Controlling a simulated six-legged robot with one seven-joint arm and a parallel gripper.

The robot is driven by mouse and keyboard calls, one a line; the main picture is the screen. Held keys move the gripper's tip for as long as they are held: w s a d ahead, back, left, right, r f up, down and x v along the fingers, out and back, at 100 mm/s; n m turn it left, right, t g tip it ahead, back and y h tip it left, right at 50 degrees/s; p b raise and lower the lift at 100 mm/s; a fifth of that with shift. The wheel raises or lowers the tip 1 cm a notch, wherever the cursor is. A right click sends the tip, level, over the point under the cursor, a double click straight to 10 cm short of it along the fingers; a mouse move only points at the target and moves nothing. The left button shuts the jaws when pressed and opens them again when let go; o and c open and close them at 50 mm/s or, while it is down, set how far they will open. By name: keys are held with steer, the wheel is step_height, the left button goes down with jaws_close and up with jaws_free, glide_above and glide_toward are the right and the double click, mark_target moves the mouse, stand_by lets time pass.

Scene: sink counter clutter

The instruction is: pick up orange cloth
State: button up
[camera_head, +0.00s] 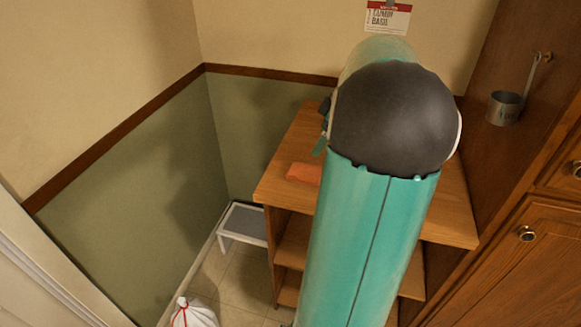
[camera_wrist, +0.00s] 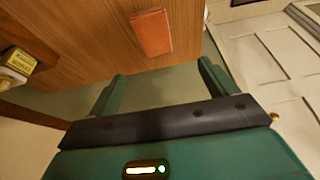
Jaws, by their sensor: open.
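The orange cloth (camera_head: 304,173) lies folded flat near the left edge of the wooden shelf unit's top (camera_head: 285,188), partly covered by my arm in the head view. In the wrist view the cloth (camera_wrist: 151,33) is a small orange rectangle on the wood near the edge. My gripper (camera_wrist: 161,70) is open and empty, its two green fingers apart. In the picture the cloth appears above the gap between the fingertips, apart from them. In the head view my large teal arm hides most of the gripper.
A yellow-labelled item (camera_wrist: 20,60) is on the wood at left in the wrist view. A white step stool (camera_head: 243,224) and white bag (camera_head: 193,313) are on the floor. A metal cup (camera_head: 505,107) hangs at right by wooden cabinets (camera_head: 520,260). Green-panelled walls close the left corner.

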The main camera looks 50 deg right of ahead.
steer(key=d, duration=0.1)
glide_above(306, 170)
steer(key=s, duration=0.2)
steer(key=f, duration=0.9)
steer(key=shift+d, duration=0.2)
steer(key=x, duration=0.3)
steer(key=shift+w+d+f, duration=0.1)
steer(key=shift+w+f, duration=0.1)
steer(key=shift+w, duration=0.05)
steer(key=shift+w+f, duration=0.15)
steer(key=shift+f, duration=0.25)
steer(key=shift+f, duration=0.25)
steer(key=c, duration=1.2)
steer(key=shift+o, duration=0.2)
